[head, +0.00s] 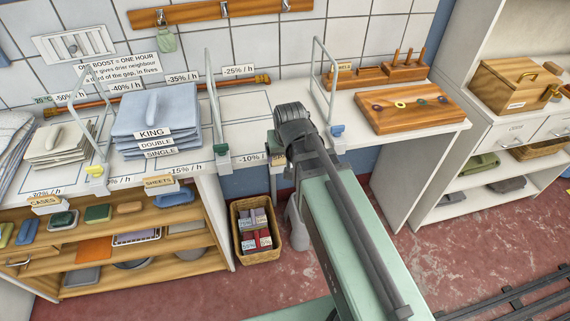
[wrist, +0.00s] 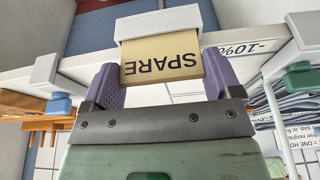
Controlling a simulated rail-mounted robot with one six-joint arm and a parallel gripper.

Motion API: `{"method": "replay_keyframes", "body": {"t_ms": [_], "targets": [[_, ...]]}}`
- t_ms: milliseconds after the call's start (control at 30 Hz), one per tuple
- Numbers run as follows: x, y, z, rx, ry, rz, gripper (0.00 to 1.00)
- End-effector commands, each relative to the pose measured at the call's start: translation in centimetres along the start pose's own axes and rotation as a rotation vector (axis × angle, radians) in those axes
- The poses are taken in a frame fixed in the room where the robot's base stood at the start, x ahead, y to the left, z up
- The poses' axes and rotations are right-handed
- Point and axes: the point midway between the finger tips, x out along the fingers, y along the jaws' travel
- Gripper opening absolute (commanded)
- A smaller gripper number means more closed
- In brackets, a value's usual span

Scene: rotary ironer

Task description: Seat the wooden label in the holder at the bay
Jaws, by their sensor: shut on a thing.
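The wooden label (wrist: 160,58), light tan and marked SPARE, shows upside down in the wrist view. My gripper (wrist: 161,76) is shut on it, with one purple finger at each side. The label's far edge meets the white holder (wrist: 158,23) on the table's front edge; I cannot tell how deep it sits in it.
Labels CASES (head: 47,201) and SHEETS (head: 159,181) sit in holders to the left. White wire dividers (head: 217,105) stand on both sides of the bay. A wicker basket (head: 256,230) stands below.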

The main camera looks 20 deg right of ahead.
Motion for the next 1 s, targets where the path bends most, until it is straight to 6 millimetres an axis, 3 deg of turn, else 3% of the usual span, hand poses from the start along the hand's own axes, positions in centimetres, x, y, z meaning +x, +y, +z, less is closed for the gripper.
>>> {"method": "replay_keyframes", "body": {"t_ms": [33,400,433,533,833,1000], "targets": [[1.7,0.0,0.5,0.000,0.000,0.000,0.62],[1.7,0.0,0.5,0.000,0.000,0.000,0.62],[1.6,0.0,0.5,0.000,0.000,0.000,0.87],[1.5,0.0,0.5,0.000,0.000,0.000,1.00],[0.8,0.0,0.3,0.000,0.000,0.000,1.00],[-2.5,0.0,0.1,0.000,0.000,0.000,1.00]]}}
